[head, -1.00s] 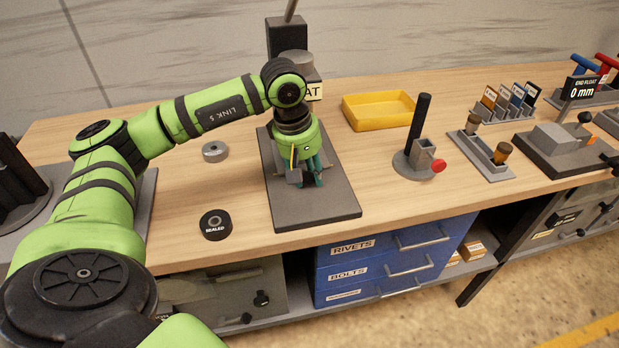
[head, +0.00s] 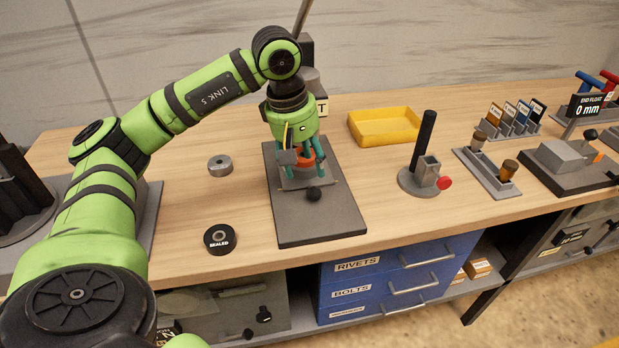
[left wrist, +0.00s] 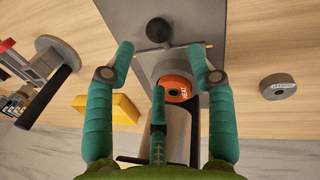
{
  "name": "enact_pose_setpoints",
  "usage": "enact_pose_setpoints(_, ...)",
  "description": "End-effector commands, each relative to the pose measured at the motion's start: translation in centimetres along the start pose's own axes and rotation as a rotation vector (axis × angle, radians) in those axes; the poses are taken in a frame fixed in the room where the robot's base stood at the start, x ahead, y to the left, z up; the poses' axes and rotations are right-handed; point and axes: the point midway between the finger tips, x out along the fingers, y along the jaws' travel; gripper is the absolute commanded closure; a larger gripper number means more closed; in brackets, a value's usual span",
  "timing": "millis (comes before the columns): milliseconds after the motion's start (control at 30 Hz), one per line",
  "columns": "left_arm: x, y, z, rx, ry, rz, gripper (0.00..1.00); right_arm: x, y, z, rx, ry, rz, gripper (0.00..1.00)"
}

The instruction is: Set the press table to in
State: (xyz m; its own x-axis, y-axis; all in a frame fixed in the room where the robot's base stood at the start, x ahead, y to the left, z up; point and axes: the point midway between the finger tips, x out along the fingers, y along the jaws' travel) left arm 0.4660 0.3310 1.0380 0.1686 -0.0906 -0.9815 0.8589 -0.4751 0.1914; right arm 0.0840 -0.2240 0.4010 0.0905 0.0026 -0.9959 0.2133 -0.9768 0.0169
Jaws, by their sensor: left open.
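The press (head: 306,55) stands at the back of the bench on a dark grey base plate (head: 325,222). Its table (head: 291,184) is a small grey slide with a black ball knob (head: 314,193) at the front. The knob shows in the left wrist view (left wrist: 158,29) too, beyond the fingertips. An orange ring-shaped part (head: 304,159) sits over the table; it also shows in the left wrist view (left wrist: 176,86). My left gripper (head: 301,168) is open above the table, its fingers spread around the orange part and apart from the knob. My right gripper is out of view.
A grey ring (head: 220,166) and a black "SEALED" ring (head: 220,239) lie left of the press. A yellow tray (head: 384,127) and a stand with a black post (head: 423,140) are to the right. Bare bench lies beside the base plate.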

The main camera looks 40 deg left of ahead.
Motion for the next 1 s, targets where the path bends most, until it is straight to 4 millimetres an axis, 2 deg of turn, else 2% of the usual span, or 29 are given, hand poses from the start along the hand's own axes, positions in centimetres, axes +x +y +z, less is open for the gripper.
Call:
enact_pose_setpoints(100, -2.1, 0.1, 0.0, -0.001, 0.001, 0.003, 0.44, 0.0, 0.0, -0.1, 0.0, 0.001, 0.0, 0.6)
enact_pose_setpoints(300, -3.9, 0.0, 0.0, -0.002, -0.001, -0.001, 0.44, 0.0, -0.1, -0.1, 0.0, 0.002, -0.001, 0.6)
enact_pose_setpoints(1000, -4.1, -0.1, 0.0, -0.001, -0.001, -0.002, 0.44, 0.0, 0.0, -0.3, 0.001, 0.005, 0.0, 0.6)
